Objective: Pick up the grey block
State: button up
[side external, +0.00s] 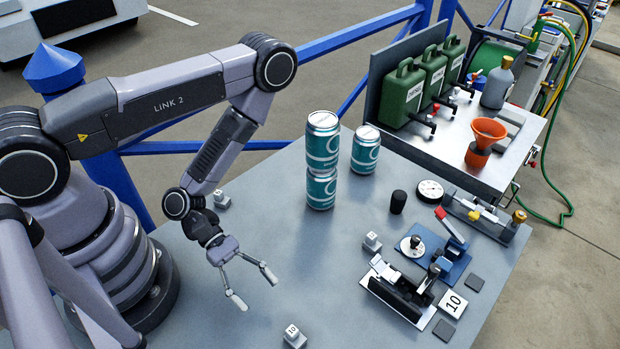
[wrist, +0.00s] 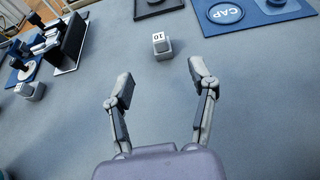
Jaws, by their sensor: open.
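In the side view one (side external: 293,337) is at the bottom edge, one (side external: 372,242) is beside the fixtures, and one (side external: 220,198) is behind my wrist. Which one the task means I cannot tell. My gripper (side external: 256,290) is open and empty, low over the table, to the upper left of the bottom block. In the wrist view a block marked 10 (wrist: 162,46) stands ahead of my open gripper (wrist: 162,82), roughly centred between the fingers and apart from them. Another block (wrist: 31,90) is at left.
Stacked teal cans (side external: 321,190) and a single can (side external: 365,150) stand at the back. A black cylinder (side external: 398,202), a blue fixture (side external: 440,262) and a black clamp (side external: 395,295) crowd the right. A blue CAP mat (wrist: 250,12) is beyond the block. Table around the fingers is clear.

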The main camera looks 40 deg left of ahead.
aim_at(296, 337)
jog(key=x, duration=1.1)
jog(key=shift+d, duration=0.45)
jog(key=shift+c, duration=0.2)
grip_shut()
